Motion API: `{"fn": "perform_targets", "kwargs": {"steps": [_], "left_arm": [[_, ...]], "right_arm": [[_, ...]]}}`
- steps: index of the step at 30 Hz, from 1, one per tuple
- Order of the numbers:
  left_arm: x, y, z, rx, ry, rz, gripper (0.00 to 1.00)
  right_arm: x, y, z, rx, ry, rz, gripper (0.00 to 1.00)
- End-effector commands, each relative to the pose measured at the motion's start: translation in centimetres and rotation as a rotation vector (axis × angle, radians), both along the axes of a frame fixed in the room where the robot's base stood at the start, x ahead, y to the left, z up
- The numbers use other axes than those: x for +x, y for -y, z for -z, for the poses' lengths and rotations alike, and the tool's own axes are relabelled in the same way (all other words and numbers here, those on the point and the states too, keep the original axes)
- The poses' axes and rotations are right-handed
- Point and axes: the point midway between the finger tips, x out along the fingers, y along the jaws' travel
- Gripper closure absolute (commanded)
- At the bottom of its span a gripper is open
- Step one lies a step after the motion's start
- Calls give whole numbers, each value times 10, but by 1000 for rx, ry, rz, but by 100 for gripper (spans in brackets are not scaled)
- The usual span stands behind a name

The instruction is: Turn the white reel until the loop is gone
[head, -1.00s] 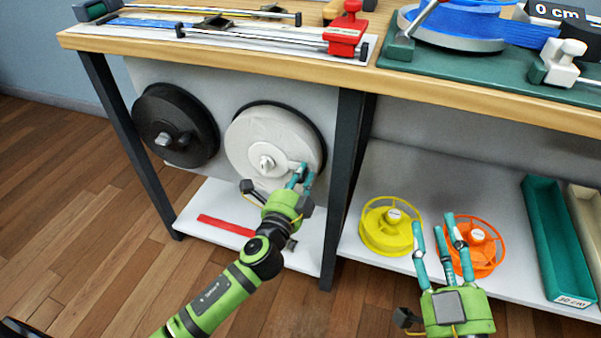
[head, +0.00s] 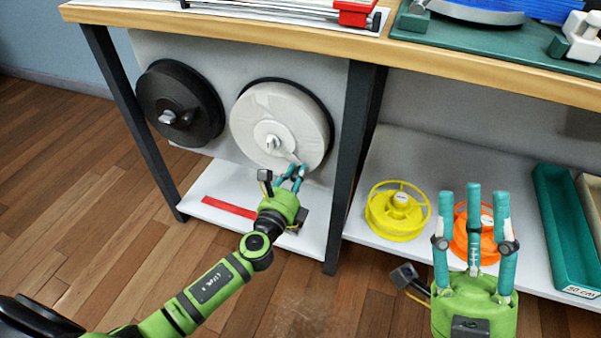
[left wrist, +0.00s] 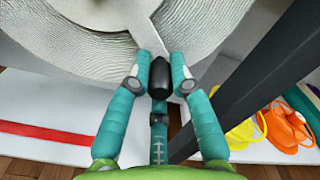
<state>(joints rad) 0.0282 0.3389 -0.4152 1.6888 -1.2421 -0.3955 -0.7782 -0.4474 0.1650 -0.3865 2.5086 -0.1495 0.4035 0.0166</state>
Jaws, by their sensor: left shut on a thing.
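The white reel (head: 262,105) hangs on a grey panel under the bench, with a pale crank at its hub (head: 272,143). The crank arm points down and right. My left gripper (head: 292,172) is at the crank's outer end, low on the reel. The left wrist view shows its fingers shut on a dark crank knob (left wrist: 160,76); the reel's ribbed face (left wrist: 75,40) is behind. My right gripper (head: 473,190) is open and empty, fingers pointing up, in front of the orange spool. I cannot make out a loop in these frames.
A black reel (head: 160,90) with its own crank hangs to the left. A dark bench leg (head: 352,165) stands just right of the white reel. A red strip (head: 228,207) lies on the lower shelf. A yellow spool (head: 385,220), an orange spool (head: 461,240) and a green bin (head: 565,240) are on the right.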

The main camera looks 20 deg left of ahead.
Motion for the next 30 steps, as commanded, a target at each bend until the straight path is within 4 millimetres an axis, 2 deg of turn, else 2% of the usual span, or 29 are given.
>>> {"fn": "perform_targets", "kwargs": {"steps": [9, 24, 25, 26, 27, 30], "left_arm": [[0, -8, 7, 107, 3, -1, 100], [1, -9, 8, 122, 3, -1, 100], [1, -9, 8, 122, 3, -1, 71], [1, -9, 8, 122, 3, -1, 59], [1, -9, 8, 122, 3, -1, 55], [1, -9, 8, 122, 3, -1, 55]], "right_arm": [[-1, 2, 0, 11, 17, 1, 60], [-1, 3, 0, 11, 19, 1, 60], [-1, 3, 0, 11, 19, 1, 60], [-1, 3, 0, 11, 19, 1, 60], [-1, 3, 0, 11, 19, 1, 60], [-1, 3, 0, 11, 19, 1, 60]]}}
